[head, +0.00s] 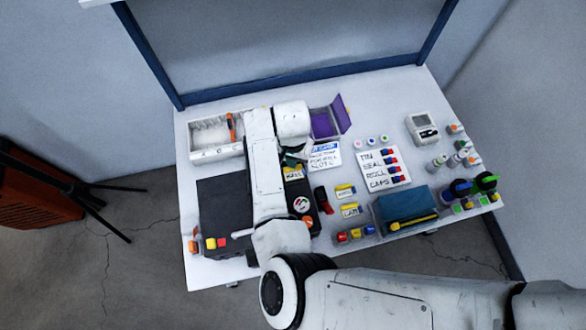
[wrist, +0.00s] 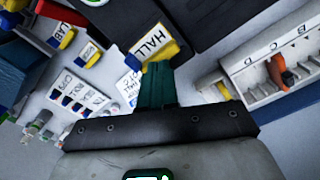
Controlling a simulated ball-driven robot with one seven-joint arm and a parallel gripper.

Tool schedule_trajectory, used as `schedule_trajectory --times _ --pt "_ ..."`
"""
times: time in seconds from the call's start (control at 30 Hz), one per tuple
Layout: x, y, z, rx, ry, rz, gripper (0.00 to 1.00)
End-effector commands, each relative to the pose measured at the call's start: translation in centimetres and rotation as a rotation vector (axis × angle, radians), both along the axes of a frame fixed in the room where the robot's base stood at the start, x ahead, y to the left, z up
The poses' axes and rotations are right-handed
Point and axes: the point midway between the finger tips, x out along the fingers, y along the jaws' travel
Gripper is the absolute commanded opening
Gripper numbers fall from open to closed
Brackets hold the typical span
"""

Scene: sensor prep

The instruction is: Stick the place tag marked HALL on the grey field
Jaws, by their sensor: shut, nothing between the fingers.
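The HALL tag (head: 293,173) is a white label on a yellow body. In the wrist view, the HALL tag (wrist: 152,42) lies just beyond my fingertips, at the end of a dark unit (wrist: 122,18). My gripper (wrist: 157,68) has green fingers that are shut and empty; their tips are very near or touching the tag's yellow edge. In the head view, my gripper (head: 293,160) is partly hidden by my arm, just above the tag. I cannot make out a separate grey field; the tag may cover it.
A white lettered tray (head: 205,153) stands behind left, a purple box (head: 323,124) behind. Two more yellow tags (head: 345,190) lie right of the dark unit. A dark case (head: 224,190) is at left, a blue box (head: 405,205) at front right.

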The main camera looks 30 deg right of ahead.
Motion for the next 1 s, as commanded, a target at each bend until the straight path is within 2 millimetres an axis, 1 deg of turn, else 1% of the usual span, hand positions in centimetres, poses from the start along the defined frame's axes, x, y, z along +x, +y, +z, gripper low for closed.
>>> schedule_trajectory --times 1.0 --pt "0.0 0.0 -1.2 0.000 0.000 0.000 0.00"
